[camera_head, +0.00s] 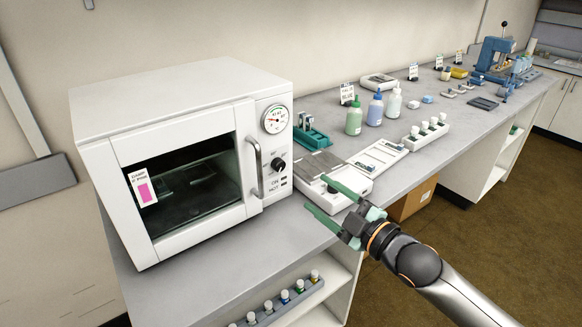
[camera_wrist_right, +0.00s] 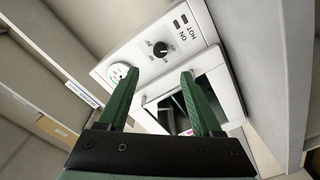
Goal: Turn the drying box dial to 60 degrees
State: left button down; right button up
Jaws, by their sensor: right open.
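The white drying box (camera_head: 185,110) stands on the grey bench at the left, its glass door shut. Its black dial (camera_head: 279,165) is on the right-hand front panel, below a round gauge (camera_head: 275,120) and beside the door handle (camera_head: 254,166). The dial (camera_wrist_right: 160,49) also shows in the right wrist view, beyond the fingers; its exact setting is too small to read. My right gripper (camera_head: 316,196) is open and empty, in front of the panel and apart from the dial, to its lower right. Its green fingers (camera_wrist_right: 158,95) show in the wrist view. My left gripper is not in view.
A white device (camera_head: 340,197) sits on the bench close to my right gripper. Green, blue and white bottles (camera_head: 354,117) stand farther back. A vial rack (camera_head: 275,308) is on the shelf below. The floor at the right is clear.

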aim_at(281, 167)
jog(key=x, duration=1.1)
jog(key=shift+w+a, duration=0.2)
jog(key=shift+a, duration=0.1)
grip_shut()
